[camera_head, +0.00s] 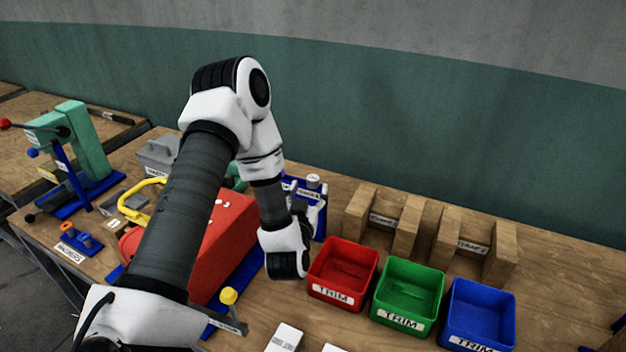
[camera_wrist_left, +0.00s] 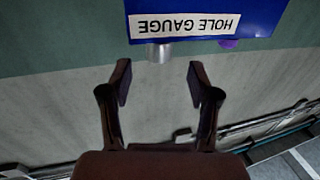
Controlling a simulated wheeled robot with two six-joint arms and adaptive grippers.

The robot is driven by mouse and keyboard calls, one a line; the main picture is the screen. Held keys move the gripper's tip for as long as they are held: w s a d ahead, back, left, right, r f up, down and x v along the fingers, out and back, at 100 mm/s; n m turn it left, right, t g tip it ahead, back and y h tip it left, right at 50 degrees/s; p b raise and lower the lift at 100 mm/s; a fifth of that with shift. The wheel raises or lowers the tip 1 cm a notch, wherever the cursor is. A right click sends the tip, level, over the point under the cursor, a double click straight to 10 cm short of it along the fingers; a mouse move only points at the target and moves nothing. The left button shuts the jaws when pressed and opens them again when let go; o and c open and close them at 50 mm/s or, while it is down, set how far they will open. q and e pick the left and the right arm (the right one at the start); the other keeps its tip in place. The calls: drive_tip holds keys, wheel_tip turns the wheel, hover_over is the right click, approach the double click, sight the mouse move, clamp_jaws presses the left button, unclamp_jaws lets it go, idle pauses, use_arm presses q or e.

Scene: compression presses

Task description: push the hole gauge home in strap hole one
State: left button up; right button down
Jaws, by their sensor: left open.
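The blue holder labelled HOLE GAUGE (camera_wrist_left: 205,20) fills the top of the left wrist view, upside down. A short silver cylinder (camera_wrist_left: 159,53), likely part of the hole gauge, sticks out of its edge. My left gripper (camera_wrist_left: 158,82) is open, its fingers apart and empty, with the cylinder just beyond the fingertips; no contact shows. In the head view a blue rack (camera_head: 319,222) with pale upright pieces stands behind my left wrist, and my left gripper (camera_head: 298,212) is largely hidden beside it. I cannot make out strap hole one. My right gripper is not in view.
Red (camera_head: 341,271), green (camera_head: 408,295) and blue (camera_head: 479,313) TRIM bins stand right of the wrist. Wooden stands (camera_head: 378,222) are behind them. A red machine (camera_head: 220,245) sits behind my left arm, and a green press (camera_head: 86,142) stands far left.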

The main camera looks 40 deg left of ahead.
sight(312, 181)
use_arm(q)
drive_tip(key=p+x, duration=0.1)
drive_tip(key=x, duration=0.3)
drive_tip(key=shift+w+d+f, duration=0.1)
drive_tip(key=shift+w, duration=0.05)
clamp_jaws()
drive_tip(key=shift+r, duration=0.2)
